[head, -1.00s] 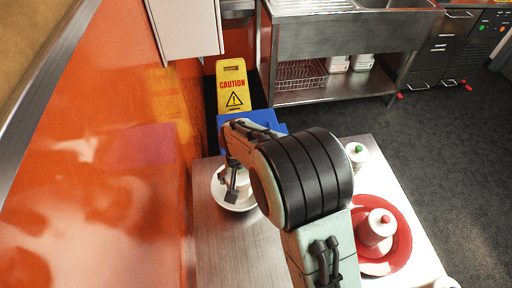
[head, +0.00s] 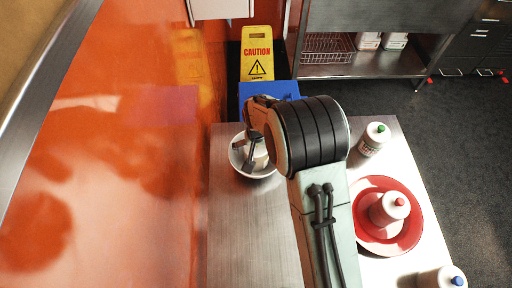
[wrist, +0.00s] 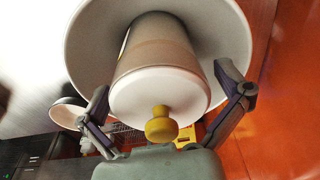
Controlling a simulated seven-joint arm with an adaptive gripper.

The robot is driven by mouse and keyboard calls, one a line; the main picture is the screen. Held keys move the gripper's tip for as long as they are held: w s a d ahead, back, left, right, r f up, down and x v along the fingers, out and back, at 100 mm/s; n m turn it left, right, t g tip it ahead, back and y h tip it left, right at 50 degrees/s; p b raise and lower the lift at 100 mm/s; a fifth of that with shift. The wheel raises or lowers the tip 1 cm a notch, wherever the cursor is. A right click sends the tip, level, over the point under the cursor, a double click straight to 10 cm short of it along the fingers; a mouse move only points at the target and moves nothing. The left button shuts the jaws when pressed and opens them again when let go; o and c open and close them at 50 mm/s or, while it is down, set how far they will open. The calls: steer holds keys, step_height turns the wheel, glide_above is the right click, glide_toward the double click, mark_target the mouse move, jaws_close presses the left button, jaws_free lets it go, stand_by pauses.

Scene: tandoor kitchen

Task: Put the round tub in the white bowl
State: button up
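In the head view the white bowl (head: 238,159) is on the left of the steel table, with the tub (head: 260,155) partly covered by my gripper (head: 252,148). In the wrist view my gripper (wrist: 165,100) has its two fingers spread on either side of the tub, with a visible gap at the right finger.
A blue object (head: 270,90) and caution sign (head: 257,55) are beyond the table. The table's front left (head: 250,240) is clear.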

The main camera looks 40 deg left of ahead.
steer(key=r, duration=0.4)
steer(key=s+d+r, duration=0.1)
steer(key=r, duration=0.7)
steer(key=shift+s+d+r, duration=0.1)
steer(key=shift+s+d, duration=0.05)
steer(key=shift+d, duration=0.1)
steer(key=w+d+r+m, duration=0.15)
steer(key=d+r, duration=0.25)
steer(key=d, duration=0.6)
steer(key=d+r+m, duration=0.2)
steer(key=d+r, duration=0.2)
steer(key=d, duration=0.5)
steer(key=s+d+m+g, duration=0.1)
steer(key=s+d+m, duration=0.3)
steer(key=s+d, duration=0.9)
steer(key=shift+s+d, duration=0.35)
steer(key=shift+d, duration=0.4)
